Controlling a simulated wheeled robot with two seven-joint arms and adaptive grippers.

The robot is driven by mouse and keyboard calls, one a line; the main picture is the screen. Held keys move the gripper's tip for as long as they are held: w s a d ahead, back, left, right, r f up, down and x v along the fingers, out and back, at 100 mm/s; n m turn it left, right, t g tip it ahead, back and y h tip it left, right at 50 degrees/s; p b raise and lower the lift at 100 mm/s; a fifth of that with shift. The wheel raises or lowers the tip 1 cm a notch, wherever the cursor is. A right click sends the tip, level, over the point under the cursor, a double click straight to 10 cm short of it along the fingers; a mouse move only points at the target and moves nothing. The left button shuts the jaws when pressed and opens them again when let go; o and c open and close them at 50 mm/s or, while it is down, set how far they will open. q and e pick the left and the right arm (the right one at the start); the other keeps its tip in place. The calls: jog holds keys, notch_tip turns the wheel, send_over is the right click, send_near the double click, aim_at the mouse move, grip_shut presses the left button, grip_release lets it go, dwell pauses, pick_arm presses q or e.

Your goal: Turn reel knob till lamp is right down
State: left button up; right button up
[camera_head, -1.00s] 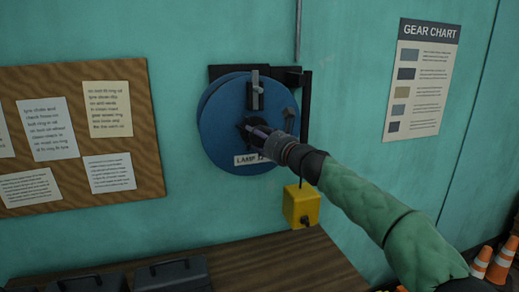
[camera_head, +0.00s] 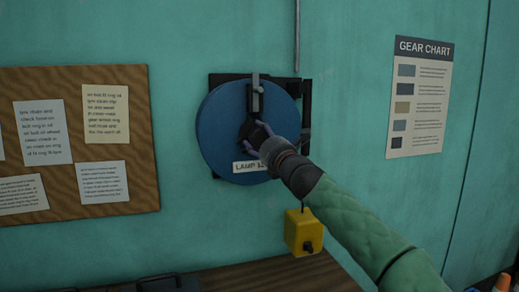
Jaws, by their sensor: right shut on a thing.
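A blue reel (camera_head: 222,125) is mounted on the teal wall, with a partly hidden label reading LAMP on its lower face. The dark reel knob (camera_head: 250,129) is near the middle of the reel's face. My right gripper (camera_head: 260,139) is shut on the knob, and its fingers partly cover it. The yellow lamp (camera_head: 303,232) hangs below and to the right of the reel, close to the workbench in the picture. Whether the lamp touches anything is unclear. My left gripper is not in view.
A grey upright piece (camera_head: 255,98) stands out in front of the reel's top. A dark wooden workbench (camera_head: 265,276) runs below, with dark cases (camera_head: 155,284) at the bottom edge. A pinned notice board (camera_head: 75,150) is left; a gear chart (camera_head: 420,97) is right.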

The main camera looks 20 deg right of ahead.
jog(key=shift+m+b, duration=0.45)
jog(key=shift+m, duration=0.25)
jog(key=o, duration=1.1)
jog(key=shift+o, duration=0.2)
jog(key=shift+s, duration=0.1)
jog(key=shift+v, duration=1.15)
jog(key=v, duration=0.9)
jog(key=shift+s+f, duration=0.2)
